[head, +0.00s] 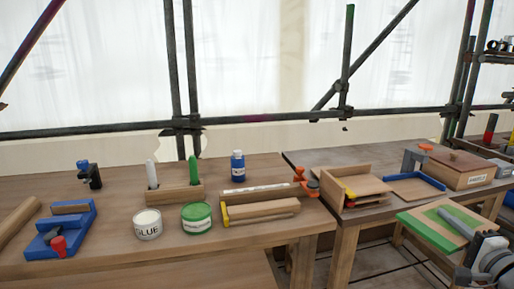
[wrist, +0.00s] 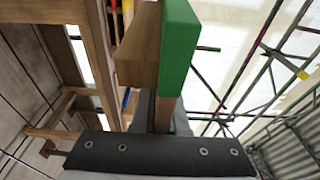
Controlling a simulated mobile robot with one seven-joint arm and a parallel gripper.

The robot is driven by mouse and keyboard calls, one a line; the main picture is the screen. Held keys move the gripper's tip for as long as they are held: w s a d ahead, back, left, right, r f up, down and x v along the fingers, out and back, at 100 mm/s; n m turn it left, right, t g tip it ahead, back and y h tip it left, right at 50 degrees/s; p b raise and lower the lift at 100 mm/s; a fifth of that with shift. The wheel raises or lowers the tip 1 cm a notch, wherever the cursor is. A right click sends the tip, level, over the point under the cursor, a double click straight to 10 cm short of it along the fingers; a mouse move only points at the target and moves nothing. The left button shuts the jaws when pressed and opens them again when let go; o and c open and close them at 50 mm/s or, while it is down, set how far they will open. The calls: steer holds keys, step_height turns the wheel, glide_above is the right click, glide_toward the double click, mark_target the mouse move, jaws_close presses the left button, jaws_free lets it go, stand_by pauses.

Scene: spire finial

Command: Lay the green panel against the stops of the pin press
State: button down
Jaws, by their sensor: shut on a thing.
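The green panel (head: 428,232) is a flat wooden piece with green on its face and edge. It is at the lower right of the head view, in front of the right bench. My gripper (head: 470,243) is shut on its near right part and holds it in the air. In the wrist view the panel's green part (wrist: 180,45) rises from between the dark fingers (wrist: 155,112). What looks like the pin press, a board with blue stops (head: 432,180) and a grey arm with an orange top (head: 412,158), stands on the right bench, behind and apart from the panel.
A wooden box with a lid (head: 462,168) stands right of the press. A wooden tray with orange parts (head: 352,187) stands to its left. The left bench (head: 120,180) holds a blue fixture (head: 62,232), a glue tub (head: 147,224), a green-lidded tub (head: 197,218) and a blue bottle (head: 238,167).

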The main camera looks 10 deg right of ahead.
steer(key=w+a+f+n+y, duration=0.3)
steer(key=w+a+f+y, duration=0.25)
steer(key=w+a, duration=0.2)
steer(key=w+a+f+n+g+y, duration=0.1)
steer(key=a+f+n+g+y, duration=0.15)
steer(key=a, duration=0.65)
steer(key=w+a+f+n+g+y+p, duration=0.1)
steer(key=w+a+f+n+g+y, duration=0.2)
steer(key=a, duration=0.6)
steer(key=a+f+n+g+y, duration=0.25)
steer(key=a+f+y, duration=0.2)
steer(key=a, duration=0.45)
step_height(320, 180, up, 12)
steer(key=m+t+h+p, duration=0.4)
steer(key=t+h+p, duration=0.1)
steer(key=p, duration=1.2)
steer(key=shift+t+p, duration=0.3)
steer(key=shift+t, duration=0.1)
steer(key=shift+w+a+f+h, duration=0.1)
steer(key=shift+h, duration=0.15)
